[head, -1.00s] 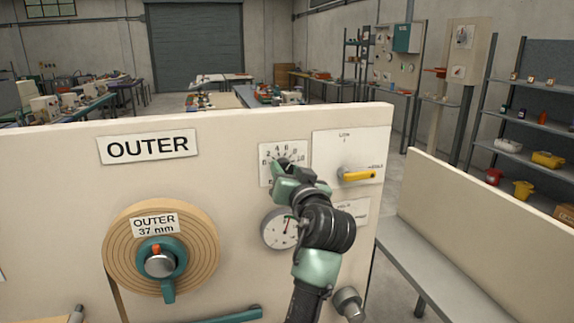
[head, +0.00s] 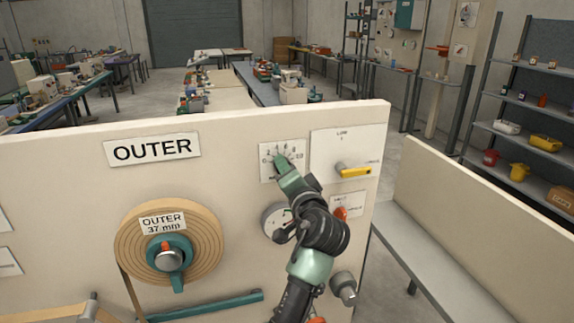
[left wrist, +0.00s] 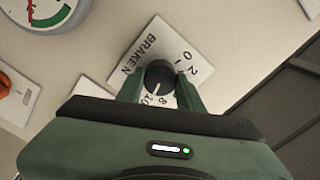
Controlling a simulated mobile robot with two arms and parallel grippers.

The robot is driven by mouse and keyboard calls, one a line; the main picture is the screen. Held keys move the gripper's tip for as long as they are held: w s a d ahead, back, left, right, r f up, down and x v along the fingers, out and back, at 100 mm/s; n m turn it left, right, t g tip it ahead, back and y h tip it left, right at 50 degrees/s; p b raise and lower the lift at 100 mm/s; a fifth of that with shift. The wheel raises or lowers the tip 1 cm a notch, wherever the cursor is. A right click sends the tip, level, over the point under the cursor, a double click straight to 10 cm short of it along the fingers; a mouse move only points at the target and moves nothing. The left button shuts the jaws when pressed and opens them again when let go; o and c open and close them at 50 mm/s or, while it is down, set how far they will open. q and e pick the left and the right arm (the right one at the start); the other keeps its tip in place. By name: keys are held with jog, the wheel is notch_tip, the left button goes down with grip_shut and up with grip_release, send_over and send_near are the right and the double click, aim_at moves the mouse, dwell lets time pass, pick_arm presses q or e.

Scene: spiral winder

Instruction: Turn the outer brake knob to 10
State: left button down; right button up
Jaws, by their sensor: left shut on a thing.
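The outer brake dial is a white plate (head: 267,174) with numbers from 0 to 10, on the upright cream panel. My left gripper (left wrist: 160,84) is shut on the knob, one green finger on each side. In the head view my left gripper (head: 281,160) covers the knob and part of the plate. My right gripper is not in view.
Right of the dial is a yellow lever (head: 355,172). Below the dial is a round gauge (head: 272,216), partly behind my arm. At left are the OUTER sign (head: 151,149) and a tan spool (head: 130,247) with a teal hub. A bench (head: 425,255) stands at right.

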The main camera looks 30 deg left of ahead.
pick_arm(q)
jog(key=shift+a+r, duration=0.15)
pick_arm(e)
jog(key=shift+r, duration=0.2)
pick_arm(q)
jog(key=c, duration=0.9)
grip_release()
jog(key=shift+w+a+f, duration=0.1)
jog(key=shift+a+f, duration=0.05)
jog(key=shift+f, duration=0.05)
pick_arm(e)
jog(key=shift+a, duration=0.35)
